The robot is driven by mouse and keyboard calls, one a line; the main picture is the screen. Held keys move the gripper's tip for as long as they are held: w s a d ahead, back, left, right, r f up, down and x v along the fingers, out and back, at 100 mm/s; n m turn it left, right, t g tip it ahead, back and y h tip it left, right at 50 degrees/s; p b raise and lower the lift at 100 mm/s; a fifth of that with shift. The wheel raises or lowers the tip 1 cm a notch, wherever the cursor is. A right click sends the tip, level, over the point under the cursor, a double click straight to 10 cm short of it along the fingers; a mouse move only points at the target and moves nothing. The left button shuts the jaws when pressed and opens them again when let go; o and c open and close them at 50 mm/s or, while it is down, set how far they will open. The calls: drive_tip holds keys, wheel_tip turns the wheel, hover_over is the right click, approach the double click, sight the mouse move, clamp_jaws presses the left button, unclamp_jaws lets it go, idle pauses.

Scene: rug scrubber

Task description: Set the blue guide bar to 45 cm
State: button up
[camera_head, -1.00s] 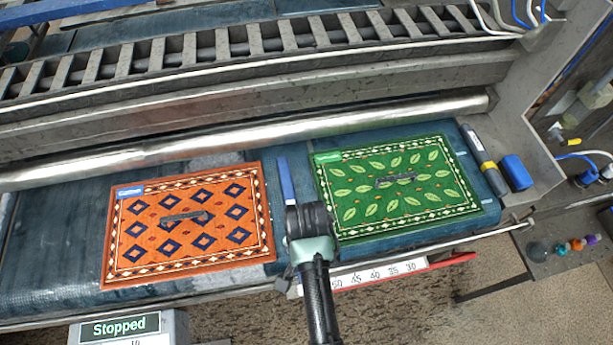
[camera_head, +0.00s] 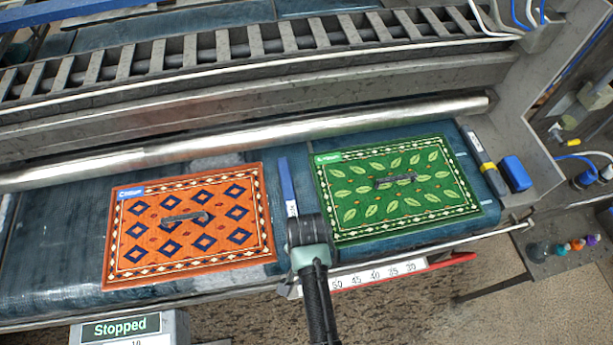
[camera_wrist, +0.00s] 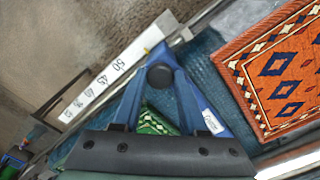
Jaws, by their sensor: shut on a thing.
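The blue guide bar (camera_head: 287,185) lies front to back across the belt, between an orange rug and a green rug. In the wrist view the bar (camera_wrist: 203,103) carries a white label. My gripper (camera_head: 308,232) is shut on the bar's near end and hides that end in the head view. A round black knob (camera_wrist: 160,76) shows there in the wrist view. The white scale (camera_head: 380,274) runs along the front edge, reading 50 to 30 from left to right. In the wrist view a small yellow mark (camera_wrist: 147,50) sits just beyond the 50 (camera_wrist: 118,65), on the side away from 45.
The orange rug (camera_head: 190,225) lies left of the bar and the green rug (camera_head: 400,190) close on its right. A metal roller (camera_head: 250,135) spans behind them. A box (camera_head: 122,328) at the lower left reads "Stopped". A blue block (camera_head: 515,174) stands at the right.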

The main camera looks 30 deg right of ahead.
clamp_jaws()
idle(0.9)
drive_tip(key=shift+d, duration=0.45)
drive_tip(key=s+d, duration=0.3)
drive_tip(key=d, duration=0.6)
drive_tip(key=shift+d, duration=0.4)
drive_tip(key=o, duration=0.9)
unclamp_jaws()
drive_tip(key=shift+o, duration=0.2)
drive_tip(key=shift+r, duration=0.1)
